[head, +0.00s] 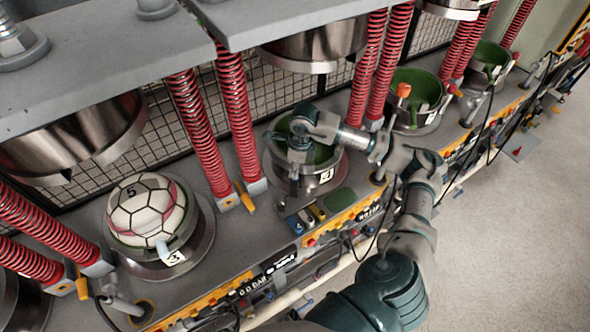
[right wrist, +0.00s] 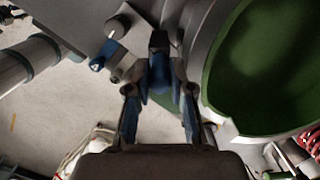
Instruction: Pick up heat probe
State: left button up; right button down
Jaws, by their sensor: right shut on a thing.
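My right gripper (head: 293,188) reaches down at the front of the middle press cup, the one marked 4 (head: 327,174). In the right wrist view my right gripper (right wrist: 158,100) is shut on a small dark and blue piece, which looks like the heat probe (right wrist: 158,70). The piece sits between the two fingers; its far end is hard to make out. In the head view the wrist and fingers hide it. My left gripper is not in view.
Several small blue and yellow blocks (head: 305,219) are on the ledge below the gripper. The green cup interior (right wrist: 275,70) is close at right in the wrist view. Red springs (head: 238,110) stand between the presses.

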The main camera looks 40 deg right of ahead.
notch_tip(320, 180, up, 7)
jog(key=shift+s+f+b, duration=0.1)
jog(key=shift+s+b, duration=0.05)
jog(key=shift+b, duration=0.45)
jog(key=s+a+b, duration=0.2)
jog(key=s+b, duration=0.3)
jog(key=s, duration=1.2)
jog(key=shift+s+b, duration=0.3)
jog(key=shift+b, duration=0.05)
jog(key=shift+r, duration=0.2)
